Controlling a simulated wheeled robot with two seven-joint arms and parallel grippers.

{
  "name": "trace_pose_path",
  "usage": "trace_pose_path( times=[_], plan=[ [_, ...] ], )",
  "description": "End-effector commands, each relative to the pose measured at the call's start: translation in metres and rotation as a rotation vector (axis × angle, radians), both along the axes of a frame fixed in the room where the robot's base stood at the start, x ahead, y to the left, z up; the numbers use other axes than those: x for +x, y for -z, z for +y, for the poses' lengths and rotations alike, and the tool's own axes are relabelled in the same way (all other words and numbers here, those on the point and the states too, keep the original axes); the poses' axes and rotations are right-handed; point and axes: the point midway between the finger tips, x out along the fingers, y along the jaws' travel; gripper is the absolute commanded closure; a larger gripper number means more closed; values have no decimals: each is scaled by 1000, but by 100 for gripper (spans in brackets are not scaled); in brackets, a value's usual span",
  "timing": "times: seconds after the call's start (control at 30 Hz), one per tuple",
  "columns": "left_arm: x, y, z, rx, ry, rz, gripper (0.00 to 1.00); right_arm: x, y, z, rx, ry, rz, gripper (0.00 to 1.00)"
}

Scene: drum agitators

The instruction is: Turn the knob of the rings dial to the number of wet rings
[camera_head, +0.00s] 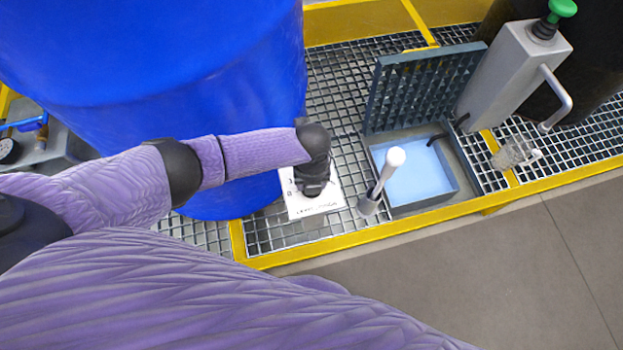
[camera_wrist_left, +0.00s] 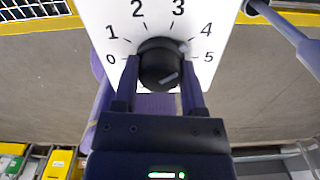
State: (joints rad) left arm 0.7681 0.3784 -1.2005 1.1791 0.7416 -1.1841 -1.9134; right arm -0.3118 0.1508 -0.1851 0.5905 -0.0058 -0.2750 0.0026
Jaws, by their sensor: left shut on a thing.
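The rings dial is a white plate (camera_head: 325,206) beside the blue drum; in the left wrist view the plate (camera_wrist_left: 222,22) shows numbers 0 to 5 around a black knob (camera_wrist_left: 161,58). My left gripper (camera_wrist_left: 161,72) is shut on the knob, one finger on each side; in the head view the gripper (camera_head: 313,184) hides the knob and most numbers. A pale mark shows on the knob's rim towards 4, and another lower on its face; I cannot tell surely which number it points to. No wet rings can be made out. My right gripper is out of view.
A blue drum (camera_head: 150,60) stands left of the dial. A white-topped rod (camera_head: 384,176) stands close right of the plate. A yellow edge (camera_head: 370,222) runs in front.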

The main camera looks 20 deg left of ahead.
Motion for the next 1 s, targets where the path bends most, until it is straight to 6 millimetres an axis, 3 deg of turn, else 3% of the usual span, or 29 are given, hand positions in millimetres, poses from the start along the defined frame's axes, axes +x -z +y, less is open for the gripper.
trace_pose_path(
  times=[0.17,0.2,0.37,0.67,1.0],
  plan=[
    [0,0,-1,-2,0,1,100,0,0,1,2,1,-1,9],
    [0,0,-1,-2,-1,1,42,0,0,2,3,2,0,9],
    [0,0,0,-1,-1,0,11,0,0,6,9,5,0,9],
    [0,-6,0,0,-1,-1,11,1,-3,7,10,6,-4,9],
    [1,-89,0,-1,0,-5,11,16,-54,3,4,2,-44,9]
  ],
)
